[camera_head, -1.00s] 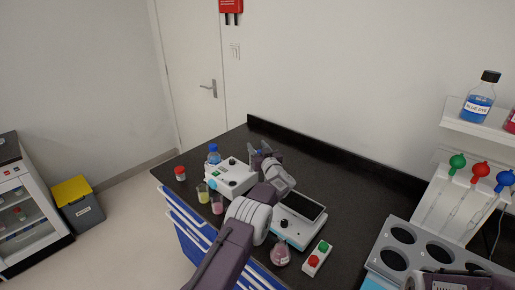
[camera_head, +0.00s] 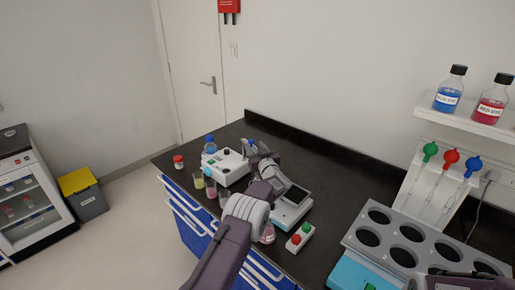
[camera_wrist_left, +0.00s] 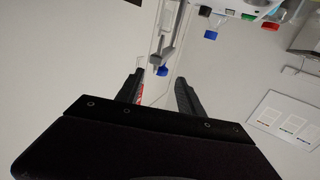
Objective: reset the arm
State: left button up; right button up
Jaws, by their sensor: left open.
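My left arm comes in from the bottom of the head view and reaches over the black bench. My left gripper (camera_head: 252,148) is at its far end, beside the white device with a round knob (camera_head: 229,169). In the left wrist view my left gripper (camera_wrist_left: 158,84) shows two dark fingers spread apart with nothing held between them. Part of my right arm (camera_head: 462,283) shows at the bottom right edge; its gripper is out of view.
The black bench (camera_head: 335,178) carries a blue-capped bottle (camera_head: 210,146), a yellow beaker (camera_head: 198,180), a balance (camera_head: 291,210), a red-green button box (camera_head: 299,238) and a grey rack with holes (camera_head: 388,222). Dye bottles stand on a wall shelf (camera_head: 465,118). The bench's back strip is clear.

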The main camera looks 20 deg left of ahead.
pick_arm(q)
jog(key=shift+w+a+f, duration=0.15)
jog(key=shift+w+a, duration=0.05)
jog(key=s+r+t, duration=0.1)
jog(key=s+r, duration=0.2)
jog(key=r, duration=1.4)
jog(key=s+d+r+m+t+h, duration=0.2)
jog(key=s+d+m+h, duration=0.2)
jog(key=d, duration=0.1)
jog(key=s+d+f+m+g+h, duration=0.2)
jog(key=s+d+f+g+h, duration=0.15)
jog(key=s+f, duration=0.4)
jog(key=s+d+f+m+g+h, duration=0.2)
jog(key=s+d+f+h, duration=0.15)
jog(key=s+f, duration=0.4)
jog(key=s+f+g, duration=0.5)
jog(key=s+f, duration=0.3)
jog(key=s, duration=0.5)
jog(key=s+d+f+g, duration=0.1)
jog(key=s+f+g, duration=0.4)
jog(key=s, duration=0.8)
notch_tip(320, 180, down, 3)
jog(key=shift+r+n, duration=0.15)
jog(key=shift+n, duration=0.15)
jog(key=shift+d+g, duration=0.1)
jog(key=shift+g, duration=0.15)
